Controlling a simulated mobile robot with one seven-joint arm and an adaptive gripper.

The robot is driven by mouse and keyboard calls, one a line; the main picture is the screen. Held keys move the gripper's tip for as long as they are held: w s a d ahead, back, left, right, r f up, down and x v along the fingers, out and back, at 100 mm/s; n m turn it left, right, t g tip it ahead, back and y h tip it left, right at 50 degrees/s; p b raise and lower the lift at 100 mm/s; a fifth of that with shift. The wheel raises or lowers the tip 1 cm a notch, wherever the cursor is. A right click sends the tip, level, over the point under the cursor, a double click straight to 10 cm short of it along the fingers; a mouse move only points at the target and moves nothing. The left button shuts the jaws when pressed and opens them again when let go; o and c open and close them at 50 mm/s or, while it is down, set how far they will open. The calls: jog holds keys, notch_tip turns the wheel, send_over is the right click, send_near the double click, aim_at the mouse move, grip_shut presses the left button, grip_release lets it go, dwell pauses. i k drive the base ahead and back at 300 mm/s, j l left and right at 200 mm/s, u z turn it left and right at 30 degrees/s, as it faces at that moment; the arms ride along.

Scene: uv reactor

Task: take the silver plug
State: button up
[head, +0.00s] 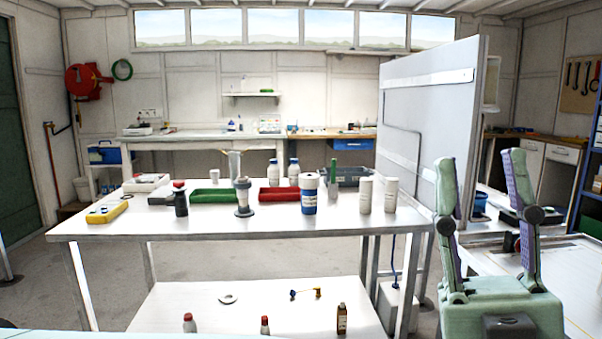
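I cannot make out a silver plug for sure. A small grey and white upright fitting with a wide round base (243,198) stands on the white table (150,228) near its middle. A flat silver-grey ring (228,299) lies on the lower shelf (180,312). My gripper (484,162) is at the right, in the foreground, with its two fingers pointing up. The fingers are wide apart with nothing between them. It is to the right of the table and apart from both of these things.
A tall grey panel (425,125) stands behind my gripper. Bottles stand on the shelf.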

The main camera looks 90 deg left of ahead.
aim_at(214, 173)
jog(key=u, duration=3.1)
jog(key=i+j+u, duration=0.25)
jog(key=u, duration=0.15)
jog(key=i+j+u, duration=0.55)
jog(key=u, duration=0.25)
jog(key=i+j+u, duration=0.2)
jog(key=i+u, duration=0.9)
jog(key=i+z, duration=0.25)
jog(key=i, duration=0.15)
jog(key=i+j+z, duration=0.2)
jog(key=i, duration=0.25)
jog(key=i+j+z, duration=0.1)
jog(key=i+z, duration=0.15)
jog(key=i, duration=0.15)
jog(key=i+l+z, duration=0.1)
jog(key=i+z, duration=0.2)
jog(key=z, duration=0.15)
jog(key=i+z, duration=0.6)
jog(key=z, duration=0.25)
jog(key=i+z, duration=0.25)
jog(key=z, duration=0.2)
jog(key=i+j+z, duration=0.1)
jog(key=i+z, duration=0.15)
jog(key=z, duration=0.2)
jog(key=i+j+z, duration=0.2)
jog(key=z, duration=0.25)
jog(key=i, duration=0.05)
